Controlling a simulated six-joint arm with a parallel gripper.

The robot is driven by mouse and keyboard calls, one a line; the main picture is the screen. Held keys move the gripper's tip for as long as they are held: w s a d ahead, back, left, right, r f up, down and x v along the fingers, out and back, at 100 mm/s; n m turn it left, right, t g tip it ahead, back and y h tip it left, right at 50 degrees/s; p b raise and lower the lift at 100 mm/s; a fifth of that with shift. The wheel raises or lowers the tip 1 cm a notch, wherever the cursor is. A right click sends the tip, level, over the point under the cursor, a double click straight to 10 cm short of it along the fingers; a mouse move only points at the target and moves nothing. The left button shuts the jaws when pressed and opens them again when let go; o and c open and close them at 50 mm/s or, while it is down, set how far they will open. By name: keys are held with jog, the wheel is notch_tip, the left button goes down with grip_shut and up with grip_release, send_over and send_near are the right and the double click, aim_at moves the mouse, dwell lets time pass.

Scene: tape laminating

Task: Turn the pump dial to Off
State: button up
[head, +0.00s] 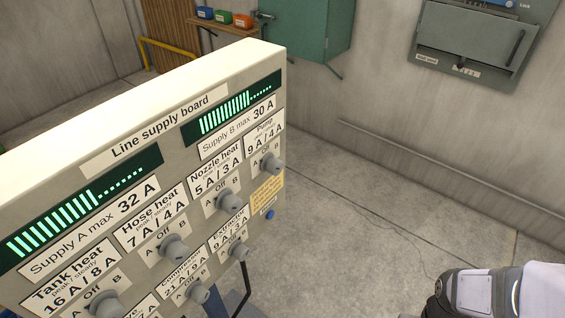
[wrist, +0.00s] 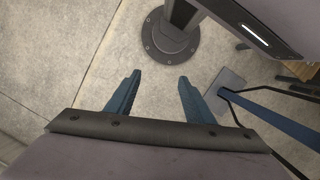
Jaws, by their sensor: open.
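The pump dial (head: 270,164) is a grey knob at the upper right of the line supply board (head: 110,108) in the head view. Its label above reads Pump 9 A / 4 A, with A, Off and B marked around the knob. Which mark it points at is too small to tell. My gripper (wrist: 160,79) shows in the wrist view with its two blue fingers apart and nothing between them. It hangs over bare floor, away from the dial. In the head view only part of my arm shows at the lower right; the fingers are out of frame there.
The nozzle heat dial (head: 228,203) is left of and below the pump dial, and the extractor dial (head: 238,252) is lower still. A yellow note (head: 268,190) and a blue button (head: 270,214) lie below it. The floor (head: 350,225) right of the board is clear.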

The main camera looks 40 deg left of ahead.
jog(key=w+a+f+n+t+y+p, duration=0.1)
jog(key=w+a+n+t, duration=0.25)
jog(key=w, duration=0.35)
jog(key=w+a+f+n+t+y, duration=0.1)
jog(key=w+a+f+n+t, duration=0.15)
jog(key=w+a, duration=0.3)
jog(key=w+a+r+n+t+y, duration=0.1)
jog(key=w+a+r+n+y, duration=0.15)
jog(key=a, duration=0.35)
jog(key=w+a+r+n+t+y, duration=0.1)
jog(key=w+a+r+n+y, duration=0.15)
jog(key=w+a+n, duration=0.2)
jog(key=n+g+y, duration=0.5)
jog(key=n+y, duration=0.6)
jog(key=y, duration=0.1)
send_near(279, 169)
jog(key=a, duration=0.2)
jog(key=shift+a+f+p, duration=0.1)
jog(key=shift+a+p, duration=1.45)
jog(key=shift+a, duration=1.25)
jog(key=shift+w+a+f, duration=0.1)
jog(key=shift+a, duration=0.6)
